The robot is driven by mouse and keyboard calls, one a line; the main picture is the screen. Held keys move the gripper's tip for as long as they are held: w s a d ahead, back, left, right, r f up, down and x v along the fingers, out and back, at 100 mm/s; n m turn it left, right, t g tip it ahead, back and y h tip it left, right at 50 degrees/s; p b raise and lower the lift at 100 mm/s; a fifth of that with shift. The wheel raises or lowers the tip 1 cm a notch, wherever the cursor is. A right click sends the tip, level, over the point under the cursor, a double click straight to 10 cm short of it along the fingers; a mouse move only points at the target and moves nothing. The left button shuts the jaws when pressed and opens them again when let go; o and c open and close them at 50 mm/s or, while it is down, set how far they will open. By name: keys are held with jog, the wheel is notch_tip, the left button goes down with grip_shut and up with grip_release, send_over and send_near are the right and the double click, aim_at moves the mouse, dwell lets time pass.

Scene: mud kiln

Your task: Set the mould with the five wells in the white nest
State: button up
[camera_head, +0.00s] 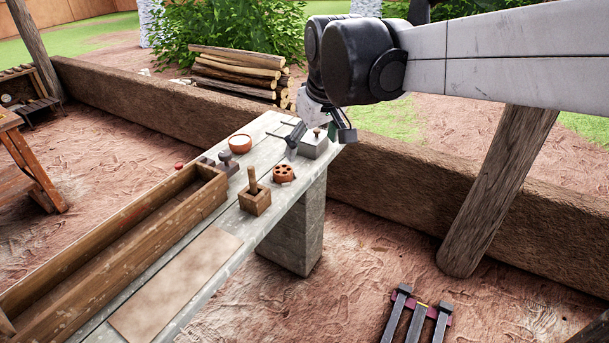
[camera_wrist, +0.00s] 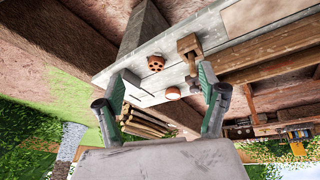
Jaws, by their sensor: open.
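A round terracotta mould (camera_head: 284,173) with several dark wells lies flat on the grey bench top. It also shows in the wrist view (camera_wrist: 155,63), ahead of the fingers. My gripper (camera_head: 298,138) is above the far end of the bench, beyond the mould and apart from it. In the wrist view my gripper (camera_wrist: 163,78) has its fingers spread wide with nothing between them. I cannot tell whether this is the white nest.
A wooden block with an upright handle (camera_head: 255,203) stands just nearer than the mould. A terracotta bowl (camera_head: 240,143) and a dark knobbed piece (camera_head: 228,161) are to its left. A long wooden trough (camera_head: 120,240) fills the bench's left side. A low mud wall (camera_head: 400,180) runs behind.

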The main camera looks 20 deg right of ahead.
jog(key=s+f+m+t, duration=0.1)
jog(key=s+f, duration=0.2)
jog(key=s, duration=0.6)
jog(key=s+f+m+t, duration=0.1)
jog(key=s+f, duration=0.3)
jog(key=s, duration=0.4)
jog(key=shift+s+m+t, duration=0.4)
jog(key=shift+m, duration=0.2)
